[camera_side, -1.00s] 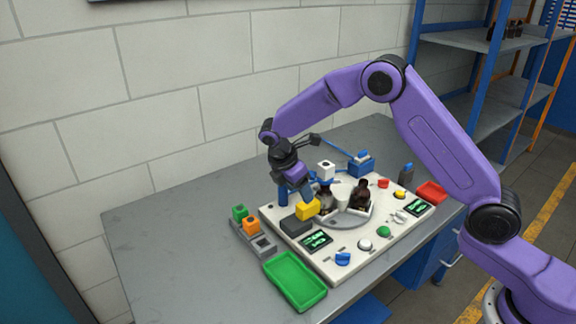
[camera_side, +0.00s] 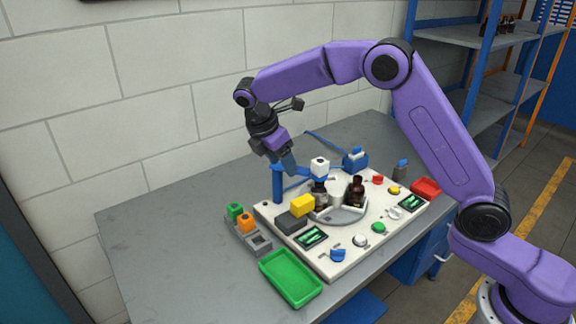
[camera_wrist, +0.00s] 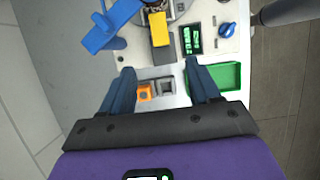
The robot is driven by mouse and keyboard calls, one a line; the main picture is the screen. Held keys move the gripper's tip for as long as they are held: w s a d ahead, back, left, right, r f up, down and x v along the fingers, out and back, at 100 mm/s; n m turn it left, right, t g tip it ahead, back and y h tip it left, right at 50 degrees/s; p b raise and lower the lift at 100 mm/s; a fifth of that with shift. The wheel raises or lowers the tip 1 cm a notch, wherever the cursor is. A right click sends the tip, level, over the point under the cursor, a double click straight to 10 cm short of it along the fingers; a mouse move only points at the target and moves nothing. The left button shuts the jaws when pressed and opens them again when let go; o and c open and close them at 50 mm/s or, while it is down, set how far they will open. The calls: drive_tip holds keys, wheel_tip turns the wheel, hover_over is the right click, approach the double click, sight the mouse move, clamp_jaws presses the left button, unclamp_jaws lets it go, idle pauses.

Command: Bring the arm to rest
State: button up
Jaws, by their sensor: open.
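My purple arm reaches over the grey table (camera_side: 160,235) from the right. My gripper (camera_side: 292,170) is raised above the back left part of the white panel (camera_side: 345,262), beside the blue post (camera_side: 277,184). In the wrist view my gripper (camera_wrist: 160,82) has its two blue fingers wide apart with nothing between them. A dark amber bottle (camera_side: 356,192) stands on the round grey holder in the panel's middle. A second dark bottle (camera_side: 320,195) stands left of it, partly hidden under a white block.
A green tray (camera_side: 291,278) lies at the front, and a red tray (camera_side: 426,188) at the right. A grey rack (camera_side: 243,241) with green and orange blocks is at the left. A yellow block (camera_side: 303,205) sits near the post. The table's left part is bare.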

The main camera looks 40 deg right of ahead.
drive_tip(key=s+a+r+m+y, duration=0.1)
drive_tip(key=s+a+r, duration=0.1)
drive_tip(key=s, duration=0.7)
drive_tip(key=s+d+m+y, duration=0.2)
drive_tip(key=s+d, duration=0.2)
drive_tip(key=s, duration=1)
drive_tip(key=s+d+f+m+y, duration=0.1)
drive_tip(key=s+d, duration=0.3)
drive_tip(key=s, duration=1.1)
drive_tip(key=shift+d+m+y, duration=0.25)
drive_tip(key=shift+m+y, duration=0.25)
drive_tip(key=shift+m, duration=0.2)
